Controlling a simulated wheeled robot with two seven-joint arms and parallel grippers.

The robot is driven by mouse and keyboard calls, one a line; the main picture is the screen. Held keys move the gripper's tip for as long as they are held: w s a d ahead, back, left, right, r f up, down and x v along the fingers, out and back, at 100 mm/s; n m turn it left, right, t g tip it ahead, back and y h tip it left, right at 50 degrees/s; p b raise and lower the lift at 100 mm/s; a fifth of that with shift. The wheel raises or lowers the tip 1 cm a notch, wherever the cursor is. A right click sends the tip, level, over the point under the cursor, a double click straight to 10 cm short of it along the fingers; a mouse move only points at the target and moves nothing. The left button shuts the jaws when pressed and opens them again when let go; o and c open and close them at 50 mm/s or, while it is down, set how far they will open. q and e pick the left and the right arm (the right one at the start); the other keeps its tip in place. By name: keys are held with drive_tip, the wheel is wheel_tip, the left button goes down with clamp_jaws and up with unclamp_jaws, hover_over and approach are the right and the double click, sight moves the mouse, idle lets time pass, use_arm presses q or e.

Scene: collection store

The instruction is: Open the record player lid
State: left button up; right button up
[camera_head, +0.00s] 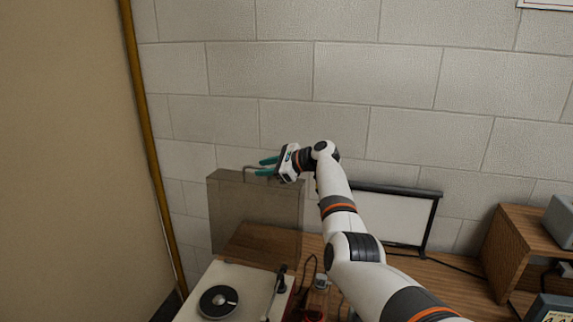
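The record player (246,286) is a pale turntable with a dark round platter, at the bottom of the head view. Its smoky see-through lid (250,215) stands about upright at the back, near the wall. A thin metal handle (246,170) shows at the lid's top edge. My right gripper (266,166) is at that top edge, just right of the handle's visible end. Its two teal fingers point left and are apart. Whether they touch the handle or lid is too small to tell. My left gripper is out of view.
The record player stands on a wooden table (458,286). A white panel in a black frame (392,218) stands behind my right arm. A wooden shelf unit (508,245) with grey equipment is at the right. A block wall rises close behind, and a tan panel (70,150) fills the left.

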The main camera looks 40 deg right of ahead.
sight(286, 186)
drive_tip(key=v, duration=0.2)
drive_tip(key=b+v, duration=0.1)
drive_tip(key=v, duration=0.1)
drive_tip(key=b+v, duration=0.1)
drive_tip(key=v, duration=0.1)
drive_tip(key=shift+s+d+f, duration=0.1)
drive_tip(key=shift+s+d, duration=0.15)
drive_tip(key=shift+s, duration=0.15)
drive_tip(key=shift+s+d+r, duration=0.1)
drive_tip(key=shift+s+r, duration=0.15)
drive_tip(key=shift+s, duration=0.05)
